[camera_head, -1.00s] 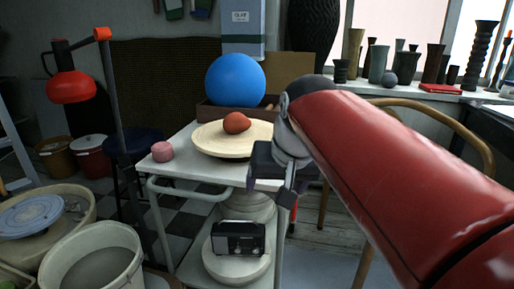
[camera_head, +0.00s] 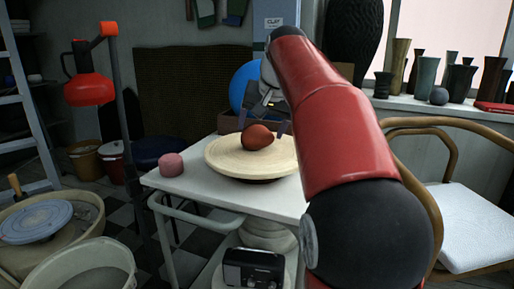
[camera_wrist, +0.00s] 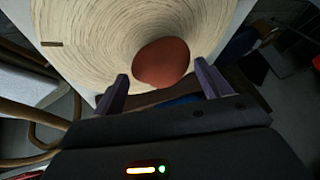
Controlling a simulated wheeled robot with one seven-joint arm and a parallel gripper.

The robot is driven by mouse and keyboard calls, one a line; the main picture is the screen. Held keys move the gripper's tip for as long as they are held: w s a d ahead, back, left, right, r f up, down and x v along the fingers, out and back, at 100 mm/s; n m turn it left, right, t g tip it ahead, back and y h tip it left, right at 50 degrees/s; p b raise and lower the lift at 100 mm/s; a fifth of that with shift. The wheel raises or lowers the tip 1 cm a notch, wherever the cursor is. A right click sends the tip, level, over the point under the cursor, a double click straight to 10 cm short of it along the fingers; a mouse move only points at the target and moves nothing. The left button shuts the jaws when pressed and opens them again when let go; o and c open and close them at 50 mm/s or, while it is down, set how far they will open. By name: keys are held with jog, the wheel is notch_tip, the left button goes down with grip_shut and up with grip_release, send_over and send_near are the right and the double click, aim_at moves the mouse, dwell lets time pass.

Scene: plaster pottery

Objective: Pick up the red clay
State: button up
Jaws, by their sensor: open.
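The red clay (camera_head: 257,137) is a rounded brownish-red lump resting on a pale round board (camera_head: 232,161) on the white cart. My gripper (camera_head: 264,130) is at the clay's far side in the head view, with its fingers pointing down toward the board. In the wrist view, the clay (camera_wrist: 161,62) lies just ahead of and between the two purple fingertips of my gripper (camera_wrist: 162,82). The fingers are apart and empty. I cannot tell whether either finger touches the clay. My arm hides the board's right edge.
A pink clay piece (camera_head: 171,165) sits on the cart's left corner (camera_head: 200,185). A blue ball (camera_head: 243,88) is behind the board, partly hidden by my gripper. A lamp (camera_head: 90,85) stands left, and a wooden chair (camera_head: 470,205) stands right.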

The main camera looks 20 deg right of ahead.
aim_at(261, 129)
jog(key=x, duration=0.3)
jog(key=shift+w+f+b, duration=0.1)
jog(key=shift+f+b, duration=0.05)
jog(key=shift+b, duration=0.15)
jog(key=c, duration=1.2)
jog(key=shift+c, duration=0.8)
jog(key=shift+r, duration=0.25)
